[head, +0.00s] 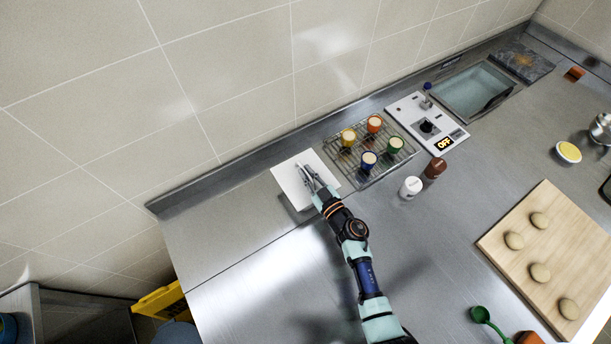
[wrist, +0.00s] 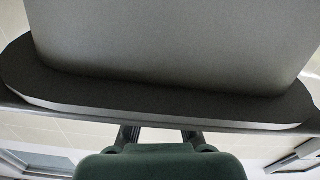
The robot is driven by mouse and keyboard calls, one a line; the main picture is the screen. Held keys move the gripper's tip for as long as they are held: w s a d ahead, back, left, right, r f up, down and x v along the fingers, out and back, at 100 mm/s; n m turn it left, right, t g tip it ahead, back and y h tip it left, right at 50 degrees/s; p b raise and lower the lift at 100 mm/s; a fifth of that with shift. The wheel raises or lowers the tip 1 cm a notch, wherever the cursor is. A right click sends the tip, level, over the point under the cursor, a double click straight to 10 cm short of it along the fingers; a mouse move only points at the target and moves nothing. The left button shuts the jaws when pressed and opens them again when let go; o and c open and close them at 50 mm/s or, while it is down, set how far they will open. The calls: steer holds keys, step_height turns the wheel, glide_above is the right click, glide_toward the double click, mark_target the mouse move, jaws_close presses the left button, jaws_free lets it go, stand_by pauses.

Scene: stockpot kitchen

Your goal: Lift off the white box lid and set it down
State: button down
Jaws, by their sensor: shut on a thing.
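The white lid (head: 289,180) is a pale flat square at the back left of the steel counter in the head view. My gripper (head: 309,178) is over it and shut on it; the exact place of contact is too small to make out. A grey shape under the lid's front edge may be the box or a shadow, and I cannot tell if the lid is clear of the box. In the wrist view a large grey surface with a dark rim fills the top, and my gripper's fingers (wrist: 160,133) run up behind its lower edge, so their tips are hidden.
Right of the lid, a wire rack (head: 377,172) holds several coloured cups. Beyond it are a white control panel (head: 421,115) marked OFF and a sink (head: 474,91). A white shaker (head: 411,187) and a brown one (head: 435,168) stand in front. The counter (head: 215,215) left of the lid is bare.

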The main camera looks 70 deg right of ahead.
mark_target(308, 173)
steer(key=shift+r, duration=0.1)
step_height(308, 173, up, 20)
steer(key=p, duration=1.5)
